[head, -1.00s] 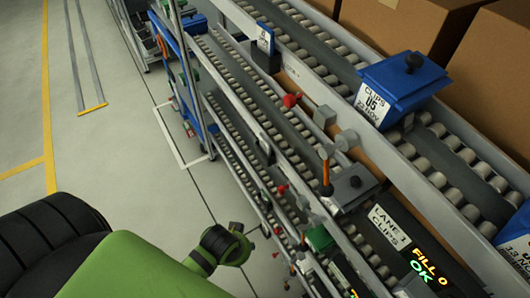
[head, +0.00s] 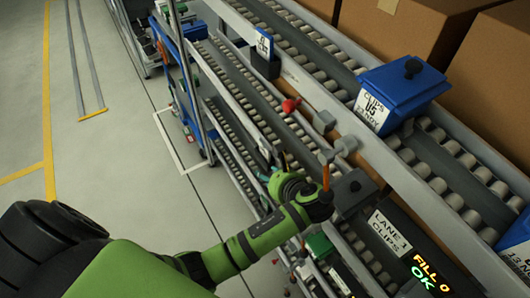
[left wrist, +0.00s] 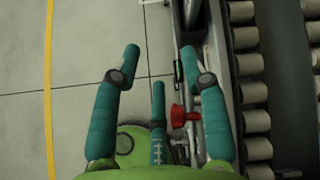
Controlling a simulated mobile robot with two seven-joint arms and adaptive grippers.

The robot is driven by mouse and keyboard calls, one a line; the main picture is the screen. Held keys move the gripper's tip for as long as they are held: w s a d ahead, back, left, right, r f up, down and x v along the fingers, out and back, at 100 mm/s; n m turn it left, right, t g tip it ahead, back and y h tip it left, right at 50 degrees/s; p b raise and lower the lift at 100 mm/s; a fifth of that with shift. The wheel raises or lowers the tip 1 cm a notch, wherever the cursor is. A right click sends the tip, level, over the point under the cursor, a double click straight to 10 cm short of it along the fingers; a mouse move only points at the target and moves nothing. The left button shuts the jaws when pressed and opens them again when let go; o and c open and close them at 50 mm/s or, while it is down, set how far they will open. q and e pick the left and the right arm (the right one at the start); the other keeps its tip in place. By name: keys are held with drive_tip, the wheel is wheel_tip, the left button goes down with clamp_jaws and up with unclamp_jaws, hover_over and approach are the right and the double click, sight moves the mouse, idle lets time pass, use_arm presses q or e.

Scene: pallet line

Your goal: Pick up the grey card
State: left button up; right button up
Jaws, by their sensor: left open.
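I cannot make out a grey card for certain in either view. A blue-and-white card (head: 263,44) stands in a dark holder (head: 265,66) on the rack's side rail. My left gripper (head: 272,181) is beside the lower rack lanes, nearer to me than that holder and apart from it; my wrist partly hides it. In the left wrist view its teal fingers (left wrist: 160,56) are spread, with nothing between them. A small green-edged dark piece (left wrist: 178,73) shows near the right finger. My right gripper is not in view.
A red knob (left wrist: 184,116) lies close to the right finger, beside a metal rail. Roller lanes (left wrist: 253,95) run to the right. A blue clips bin (head: 400,88) stands on the upper lane, and a lane display (head: 425,270) is at lower right. The floor at left is clear.

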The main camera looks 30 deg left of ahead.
sight(264, 146)
use_arm(q)
drive_tip(key=w+r+m+y, duration=0.1)
drive_tip(key=w+r, duration=0.1)
drive_tip(key=w+r+m+t+y, duration=0.1)
drive_tip(key=w+r+m, duration=0.1)
drive_tip(key=shift+w+r+m+y, duration=0.15)
drive_tip(key=shift+r+m+y, duration=0.15)
drive_tip(key=shift+r+y, duration=0.1)
drive_tip(key=shift+w+a+r, duration=0.15)
drive_tip(key=shift+w+a, duration=0.05)
drive_tip(key=p+x, duration=0.1)
drive_tip(key=x, duration=0.4)
drive_tip(key=shift+a+p, duration=0.3)
drive_tip(key=shift+w+a+f, duration=0.2)
drive_tip(key=shift+a+f, duration=0.15)
drive_tip(key=shift+a, duration=0.1)
clamp_jaws()
